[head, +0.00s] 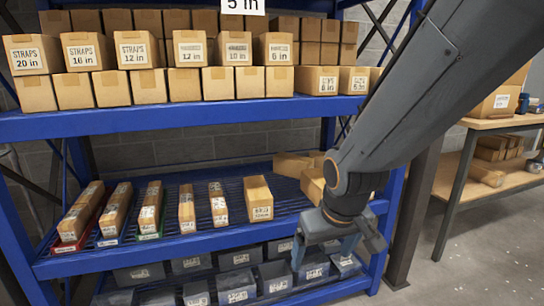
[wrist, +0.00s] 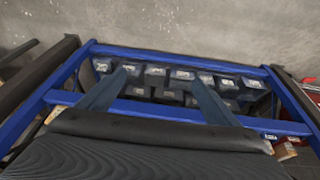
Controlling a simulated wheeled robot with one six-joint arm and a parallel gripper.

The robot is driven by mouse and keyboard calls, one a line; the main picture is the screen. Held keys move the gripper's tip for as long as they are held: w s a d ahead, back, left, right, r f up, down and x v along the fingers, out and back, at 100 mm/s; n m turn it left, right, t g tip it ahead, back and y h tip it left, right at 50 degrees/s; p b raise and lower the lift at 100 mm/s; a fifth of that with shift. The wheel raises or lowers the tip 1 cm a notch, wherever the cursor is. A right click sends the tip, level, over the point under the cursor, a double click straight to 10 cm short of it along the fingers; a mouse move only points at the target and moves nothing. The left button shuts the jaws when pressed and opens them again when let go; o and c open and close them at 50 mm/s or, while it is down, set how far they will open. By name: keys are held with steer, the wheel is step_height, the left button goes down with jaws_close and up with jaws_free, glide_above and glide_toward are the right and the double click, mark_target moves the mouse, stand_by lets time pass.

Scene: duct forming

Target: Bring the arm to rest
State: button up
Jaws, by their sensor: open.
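My gripper (head: 326,258) hangs at the end of my dark grey arm, in front of the right part of a blue shelf rack (head: 150,124). It points down, near the front edge of the middle shelf and above the dark bins of the lower level. In the wrist view my gripper (wrist: 158,98) shows two blue-grey fingers spread wide apart, with nothing between them. Beyond the fingers are the rack's blue beams (wrist: 200,57) and a row of dark bins (wrist: 182,74). My arm hides part of the rack's right side.
Labelled cardboard boxes (head: 137,50) fill the upper shelf. Several narrow cartons (head: 187,208) lie on the middle shelf, with loose boxes (head: 292,164) at its right. Dark labelled bins (head: 236,286) stand below. A wooden workbench (head: 487,124) is at the right. Floor (head: 480,260) there is open.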

steer(key=s+a+r+g, duration=0.1)
steer(key=s+r+g, duration=0.1)
steer(key=s, duration=0.6)
steer(key=s+a+r+g, duration=0.1)
steer(key=s+r+g, duration=0.15)
steer(key=s, duration=0.55)
steer(key=d+r+m+p, duration=0.3)
steer(key=d+r+p, duration=0.7)
steer(key=p, duration=1.1)
steer(key=shift+w+d+r+h, duration=0.15)
steer(key=shift+w+r+h, duration=0.15)
steer(key=shift+r, duration=0.65)
